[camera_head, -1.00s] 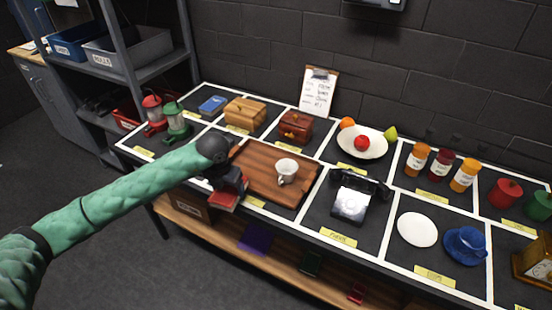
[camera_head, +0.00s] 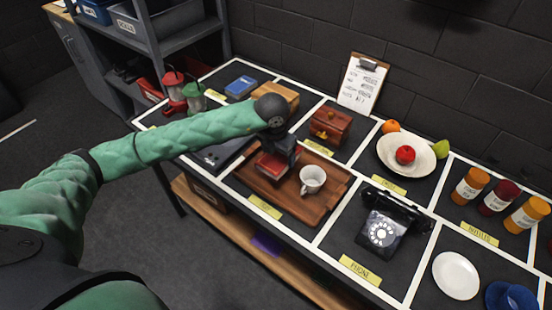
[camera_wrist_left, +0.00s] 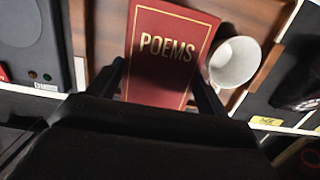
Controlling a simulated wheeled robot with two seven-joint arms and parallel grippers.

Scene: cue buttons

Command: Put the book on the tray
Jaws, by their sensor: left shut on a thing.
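The red book (camera_head: 271,166), titled POEMS, is held over the left part of the brown wooden tray (camera_head: 298,213). In the left wrist view the book (camera_wrist_left: 166,75) lies between the two dark fingers of my left gripper (camera_wrist_left: 160,88), which is shut on it. In the head view my left gripper (camera_head: 280,150) partly hides the book. I cannot tell whether the book touches the tray. A white cup (camera_head: 312,179) stands on the tray, close to the book's right side; it also shows in the left wrist view (camera_wrist_left: 235,62). My right gripper is not in view.
A dark flat device (camera_head: 219,155) lies left of the tray. A brown box (camera_head: 330,122) is behind it and a black phone (camera_head: 384,231) to its right. A fruit plate (camera_head: 418,162) and bottles (camera_head: 497,197) stand farther right. The tray's front right part is bare.

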